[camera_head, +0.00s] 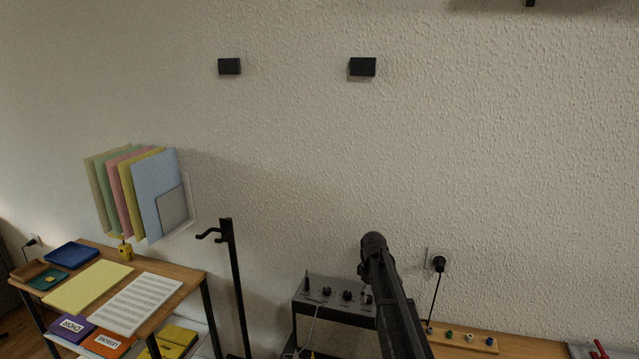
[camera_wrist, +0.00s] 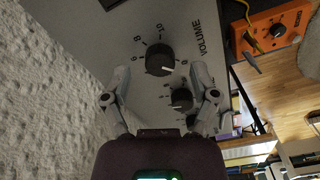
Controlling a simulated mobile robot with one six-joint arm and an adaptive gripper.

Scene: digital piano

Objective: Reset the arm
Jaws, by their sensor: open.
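My gripper (camera_wrist: 160,74) is open in the wrist view, with one fingertip on each side below a black volume knob. The volume knob (camera_wrist: 160,57) has a white pointer line and sits on a grey panel lettered VOLUME. Nothing is held between the fingers. More black knobs (camera_wrist: 181,99) show behind the gap between the fingers. Whether a finger touches any knob, I cannot tell. In the head view my arm (camera_head: 390,290) rises at lower centre right, beside the grey control box (camera_head: 335,291); the gripper cannot be made out there.
A black stand (camera_head: 234,280) and a desk with papers (camera_head: 190,276) are at left. An orange box (camera_wrist: 278,26) shows in the wrist view.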

